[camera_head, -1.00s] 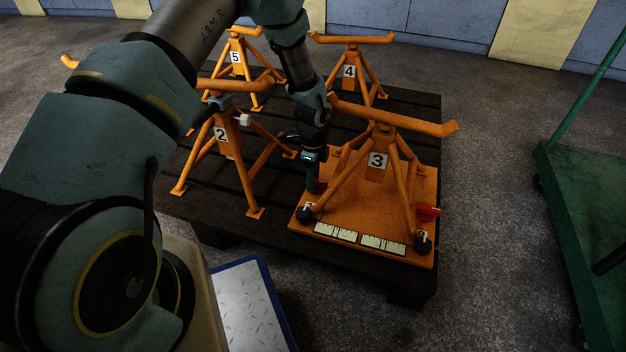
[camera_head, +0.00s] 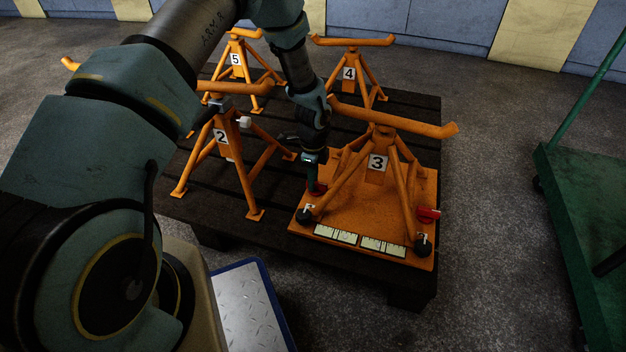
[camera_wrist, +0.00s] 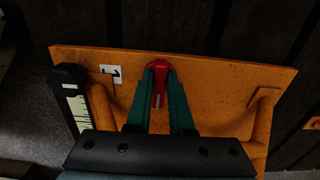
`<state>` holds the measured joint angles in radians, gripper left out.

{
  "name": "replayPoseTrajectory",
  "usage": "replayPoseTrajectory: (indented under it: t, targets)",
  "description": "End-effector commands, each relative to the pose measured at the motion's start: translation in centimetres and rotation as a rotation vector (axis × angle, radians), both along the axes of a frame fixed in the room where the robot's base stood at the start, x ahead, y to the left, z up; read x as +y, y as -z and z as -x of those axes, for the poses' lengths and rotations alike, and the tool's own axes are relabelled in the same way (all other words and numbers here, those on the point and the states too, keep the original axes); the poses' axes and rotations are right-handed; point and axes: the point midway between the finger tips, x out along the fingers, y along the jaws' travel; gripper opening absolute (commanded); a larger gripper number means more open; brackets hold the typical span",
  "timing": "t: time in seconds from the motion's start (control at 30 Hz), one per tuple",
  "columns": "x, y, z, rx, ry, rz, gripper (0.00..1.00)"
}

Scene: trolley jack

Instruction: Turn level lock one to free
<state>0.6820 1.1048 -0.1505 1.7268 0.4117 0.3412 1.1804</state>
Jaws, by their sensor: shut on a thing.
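The level lock by the left edge of the orange base plate is a red handle (camera_head: 316,188). It also shows in the wrist view as a red handle (camera_wrist: 160,72) with a white mark, beside a white label (camera_wrist: 110,74) that looks like "1". My gripper (camera_head: 312,182) points down at it, and in the wrist view its green fingers (camera_wrist: 162,88) are shut on the handle from both sides. Another red handle (camera_head: 428,214) sits at the plate's right edge. The words for lock positions cannot be read.
Jack stand 3 (camera_head: 377,163) rises from the plate (camera_head: 350,218), close to my gripper. Stand 2 (camera_head: 221,137) is on the left, with stands 4 (camera_head: 349,73) and 5 (camera_head: 236,59) behind. Black knobs (camera_head: 305,216) and pale scales (camera_head: 336,235) line the plate's front.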

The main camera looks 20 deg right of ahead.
Motion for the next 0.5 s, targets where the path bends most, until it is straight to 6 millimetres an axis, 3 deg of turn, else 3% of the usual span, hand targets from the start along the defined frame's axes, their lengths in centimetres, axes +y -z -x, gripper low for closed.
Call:
replayPoseTrajectory:
  t: [0.27, 0.5]
  targets:
    - [0.03, -0.16, 0.04, 0.0, -0.039, 0.0, 0.0]
    - [0.15, -0.31, 0.19, 0.001, -0.175, -0.002, 0.0]
